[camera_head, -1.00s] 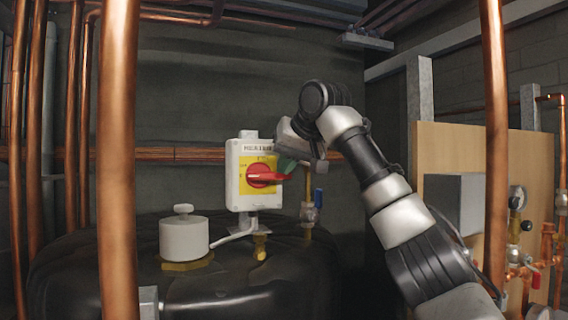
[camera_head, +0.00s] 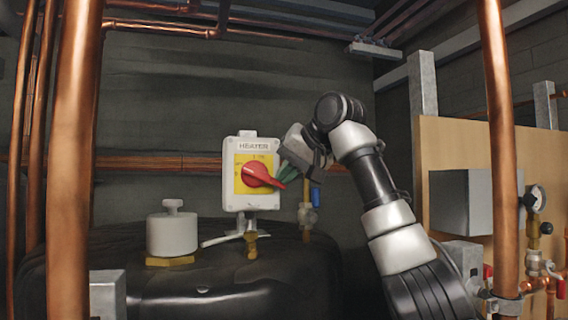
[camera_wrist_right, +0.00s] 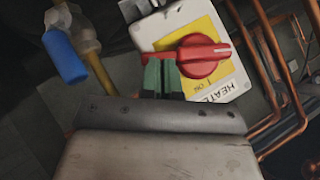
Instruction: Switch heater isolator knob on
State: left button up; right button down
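The heater isolator is a white box with a yellow plate (camera_head: 243,182) on the back wall. Its red knob (camera_head: 257,174) has its long handle slanting down to the right in the head view. The knob also shows in the right wrist view (camera_wrist_right: 203,56). My right gripper (camera_head: 288,172) is at the handle's right end, on its upper side. In the right wrist view, its green fingertips (camera_wrist_right: 161,74) are together, with no object between them, and appear to touch the handle's edge. My left gripper is not in view.
A black tank (camera_head: 215,285) with a white capped fitting (camera_head: 172,232) stands below the isolator. A blue-handled valve (camera_head: 315,196) is just right of it. Vertical copper pipes (camera_head: 75,170) (camera_head: 497,130) flank the space.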

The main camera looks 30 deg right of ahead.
jog(key=shift+w+f+y, duration=0.1)
jog(key=shift+f+y, duration=0.15)
jog(key=shift+y, duration=0.05)
jog(key=shift+b, duration=0.35)
dwell(0.4)
dwell(0.7)
jog(key=b+v, duration=0.2)
jog(key=v, duration=0.8)
jog(key=shift+s, duration=0.4)
jog(key=shift+s+d+r, duration=0.1)
jog(key=shift+d, duration=0.1)
